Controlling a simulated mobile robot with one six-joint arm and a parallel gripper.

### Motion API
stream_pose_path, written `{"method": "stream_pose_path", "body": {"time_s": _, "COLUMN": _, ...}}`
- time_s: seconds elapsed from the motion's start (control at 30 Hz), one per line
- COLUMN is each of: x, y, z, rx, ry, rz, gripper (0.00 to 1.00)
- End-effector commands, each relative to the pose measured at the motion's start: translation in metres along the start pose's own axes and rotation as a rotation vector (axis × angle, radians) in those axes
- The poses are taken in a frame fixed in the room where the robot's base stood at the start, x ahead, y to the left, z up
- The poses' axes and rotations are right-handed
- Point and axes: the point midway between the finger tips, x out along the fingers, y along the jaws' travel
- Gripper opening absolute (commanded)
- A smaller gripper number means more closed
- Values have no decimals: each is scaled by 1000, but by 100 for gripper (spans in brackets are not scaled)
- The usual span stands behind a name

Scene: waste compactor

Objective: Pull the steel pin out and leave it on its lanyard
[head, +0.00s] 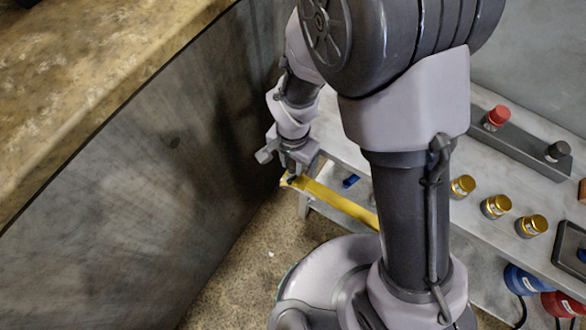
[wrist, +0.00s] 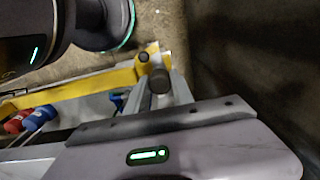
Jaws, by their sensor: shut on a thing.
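My gripper (head: 291,176) is at the far end of my arm in the head view, low beside the grey wall, at the left end of a yellow bar (head: 335,202). In the wrist view the yellow bar (wrist: 85,88) runs in from the left and ends by my gripper (wrist: 160,92). The jaws are shut on a dark, round-ended piece (wrist: 159,80), which seems to be the steel pin. A smaller dark stub (wrist: 143,57) stands beside it at the bar's end. I cannot tell how far the pin sits in the bar. I cannot make out the lanyard.
A grey bench (head: 415,190) carries several gold-capped pieces (head: 495,206), a red button (head: 496,117) and a black knob (head: 558,151). A blue piece (head: 350,181) lies behind the bar. A tall grey wall (head: 160,180) closes the left side. Bare floor (head: 262,255) shows below.

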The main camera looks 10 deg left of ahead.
Motion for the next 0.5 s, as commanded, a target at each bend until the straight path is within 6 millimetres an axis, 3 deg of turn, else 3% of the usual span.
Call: {"method": "stream_pose_path", "body": {"time_s": 0.5, "x": -8, "y": 0, "z": 0, "rx": 0, "ry": 1, "rz": -1, "gripper": 0}}
